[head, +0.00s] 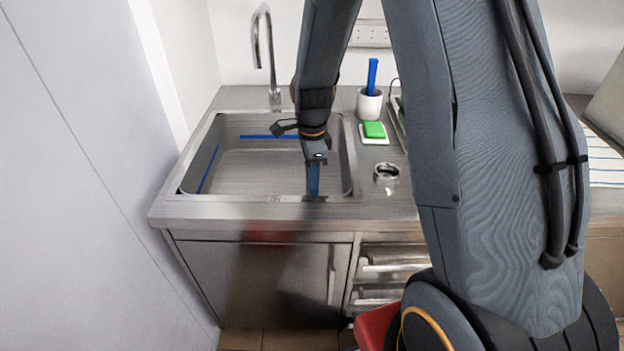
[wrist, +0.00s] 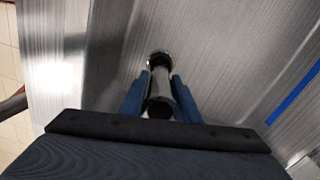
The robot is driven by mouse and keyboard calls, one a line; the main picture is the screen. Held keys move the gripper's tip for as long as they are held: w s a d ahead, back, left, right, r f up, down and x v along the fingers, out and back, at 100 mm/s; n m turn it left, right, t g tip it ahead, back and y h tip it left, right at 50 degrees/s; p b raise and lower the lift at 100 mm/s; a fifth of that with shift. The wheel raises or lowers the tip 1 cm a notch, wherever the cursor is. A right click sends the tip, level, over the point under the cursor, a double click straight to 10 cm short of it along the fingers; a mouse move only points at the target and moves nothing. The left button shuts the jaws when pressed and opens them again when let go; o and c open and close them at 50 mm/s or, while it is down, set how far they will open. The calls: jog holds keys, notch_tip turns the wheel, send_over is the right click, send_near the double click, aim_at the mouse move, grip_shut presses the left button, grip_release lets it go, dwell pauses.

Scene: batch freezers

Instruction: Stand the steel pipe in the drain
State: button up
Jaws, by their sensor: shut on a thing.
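The steel pipe (wrist: 159,88) is a short shiny tube between the blue fingers of my gripper (wrist: 160,80) in the wrist view. My gripper is shut on it, and its dark open end faces the camera. A dark round rim (wrist: 160,56) that looks like the drain shows at the pipe's far end. I cannot tell whether the pipe is inside it, resting on it or just above it. In the head view my gripper (head: 313,180) points down into the front right of the steel sink (head: 240,172). The pipe and drain are hidden there.
A tap (head: 263,50) stands behind the sink. On the right counter are a white cup (head: 369,106) with a blue-handled tool, a green sponge (head: 374,130) on a white dish and a small steel ring-shaped piece (head: 386,174). Blue strips mark the sink walls.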

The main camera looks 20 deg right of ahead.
jog(key=shift+f, duration=0.55)
jog(key=o, duration=0.7)
jog(key=shift+c, duration=0.2)
jog(key=shift+r, duration=0.1)
jog(key=shift+r+p, duration=3.75)
jog(key=shift+r, duration=1.65)
jog(key=shift+s, duration=0.1)
